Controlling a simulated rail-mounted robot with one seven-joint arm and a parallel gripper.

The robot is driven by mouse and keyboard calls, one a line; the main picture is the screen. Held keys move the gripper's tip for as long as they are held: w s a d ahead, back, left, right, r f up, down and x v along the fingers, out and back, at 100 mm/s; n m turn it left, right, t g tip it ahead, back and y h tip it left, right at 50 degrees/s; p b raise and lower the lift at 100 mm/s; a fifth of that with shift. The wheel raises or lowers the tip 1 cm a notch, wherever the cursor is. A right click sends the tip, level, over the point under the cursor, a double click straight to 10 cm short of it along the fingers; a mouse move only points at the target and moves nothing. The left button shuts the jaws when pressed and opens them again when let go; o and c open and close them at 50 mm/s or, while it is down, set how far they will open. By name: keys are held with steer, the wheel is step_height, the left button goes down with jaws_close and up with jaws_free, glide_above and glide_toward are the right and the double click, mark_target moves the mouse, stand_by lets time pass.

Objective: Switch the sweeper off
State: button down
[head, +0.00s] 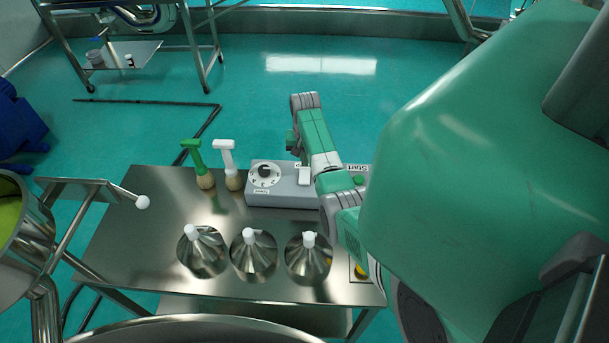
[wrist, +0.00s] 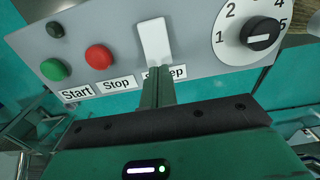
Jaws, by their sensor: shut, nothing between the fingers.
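The sweeper's white switch (wrist: 154,41) sits on a grey control panel above a partly covered label ending in "ep". My gripper (wrist: 160,72) is shut and empty, with its fingertips right at the switch's lower edge in the wrist view. I cannot tell whether they touch it. The fingers cover part of the label. In the head view the control box (head: 285,190) stands at the table's far edge, with the white switch (head: 304,174) just left of my arm. My fingertips are not clear there.
Beside the switch are a red Stop button (wrist: 98,57), a green Start button (wrist: 54,69) and a numbered dial (wrist: 262,34). Green (head: 195,160) and white (head: 227,160) brushes stand left of the box. Several metal cones stand on the table (head: 140,235) in front.

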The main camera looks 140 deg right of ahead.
steer(key=shift+f+b, duration=0.75)
steer(key=shift+f, duration=0.4)
stand_by(0.5)
step_height(320, 180, up, 7)
steer(key=p, duration=0.7)
steer(key=shift+r, duration=0.15)
stand_by(0.4)
